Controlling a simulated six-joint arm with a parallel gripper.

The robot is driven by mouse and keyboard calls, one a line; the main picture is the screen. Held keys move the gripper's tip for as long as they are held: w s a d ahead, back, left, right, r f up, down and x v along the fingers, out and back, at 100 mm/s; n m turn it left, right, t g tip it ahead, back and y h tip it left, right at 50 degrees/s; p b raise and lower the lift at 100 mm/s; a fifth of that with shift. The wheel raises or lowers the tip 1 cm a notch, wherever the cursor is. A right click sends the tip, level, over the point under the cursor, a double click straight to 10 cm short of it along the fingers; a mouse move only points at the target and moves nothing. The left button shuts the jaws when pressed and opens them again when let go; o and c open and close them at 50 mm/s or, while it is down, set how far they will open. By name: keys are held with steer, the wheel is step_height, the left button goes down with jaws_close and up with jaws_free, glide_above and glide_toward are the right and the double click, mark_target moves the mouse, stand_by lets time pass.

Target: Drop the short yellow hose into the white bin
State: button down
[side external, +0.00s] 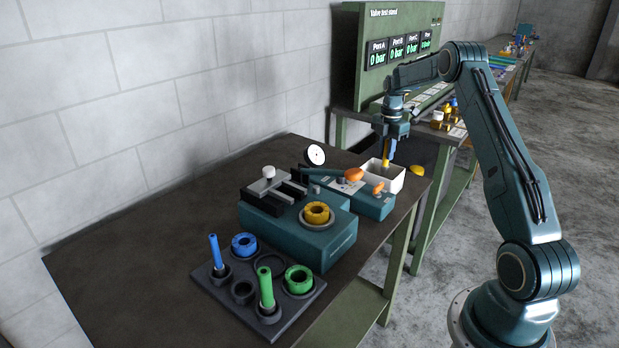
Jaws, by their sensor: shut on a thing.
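The white bin (396,183) stands at the far right end of the dark table, close to its edge. My gripper (387,152) points down above the bin. It is shut on the short yellow hose (386,161), which hangs below the fingers over the bin's opening. Only a small length of the hose shows. I cannot tell whether its lower end is inside the rim.
A teal fixture (300,232) with a yellow ring (316,212) stands mid-table. A teal device with orange knobs (372,204) sits just in front of the bin. A dark rack (222,290) holds blue and green parts. The table's left part is clear.

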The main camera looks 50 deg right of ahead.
steer(key=shift+f, duration=0.6)
steer(key=c, duration=1.3)
jaws_free()
steer(key=shift+o, duration=0.2)
steer(key=shift+r, duration=0.1)
step_height(320, 180, up, 13)
steer(key=shift+r, duration=0.3)
